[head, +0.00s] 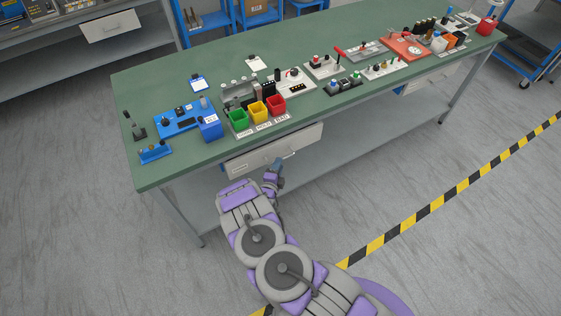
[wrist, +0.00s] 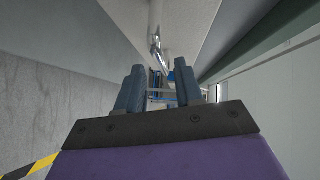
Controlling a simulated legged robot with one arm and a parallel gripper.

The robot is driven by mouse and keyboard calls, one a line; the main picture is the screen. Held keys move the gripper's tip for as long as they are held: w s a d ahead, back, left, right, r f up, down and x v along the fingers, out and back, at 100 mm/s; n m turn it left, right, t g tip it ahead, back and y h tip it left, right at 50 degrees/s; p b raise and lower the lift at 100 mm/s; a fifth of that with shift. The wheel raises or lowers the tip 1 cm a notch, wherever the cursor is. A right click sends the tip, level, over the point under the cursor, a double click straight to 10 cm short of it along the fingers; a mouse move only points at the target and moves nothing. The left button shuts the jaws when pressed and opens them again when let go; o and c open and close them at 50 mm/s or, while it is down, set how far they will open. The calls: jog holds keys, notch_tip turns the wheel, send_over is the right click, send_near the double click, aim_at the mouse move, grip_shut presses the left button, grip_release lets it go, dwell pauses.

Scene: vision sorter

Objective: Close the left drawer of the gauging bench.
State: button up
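The gauging bench (head: 152,174) has a green top and grey legs. Its left drawer (head: 250,161) is a light panel under the front edge, with a bar handle (head: 291,155). The drawer front seems to stand out a little from the bench; the gap's size is hard to tell. My gripper (head: 278,165) is just in front of the drawer, low and close to the handle. In the wrist view my gripper (wrist: 160,85) has its two fingers apart with nothing held between them. The metal handle (wrist: 156,42) shows beyond the fingertips. Contact cannot be told.
Green, yellow and red bins (head: 238,118) stand on the bench above the drawer, with a blue fixture (head: 178,122) to their left. A second drawer (head: 415,82) is at the right. A lower shelf (head: 335,150) runs beneath. The floor in front is clear, with a striped line (head: 430,210).

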jog(key=w, duration=0.3)
jog(key=shift+w+a+f, duration=0.15)
jog(key=shift+w+f, duration=0.1)
jog(key=shift+f, duration=0.05)
jog(key=shift+w, duration=0.1)
jog(key=shift+d+r, duration=0.1)
jog(key=shift+d, duration=0.25)
jog(key=shift+a, duration=0.2)
grip_shut()
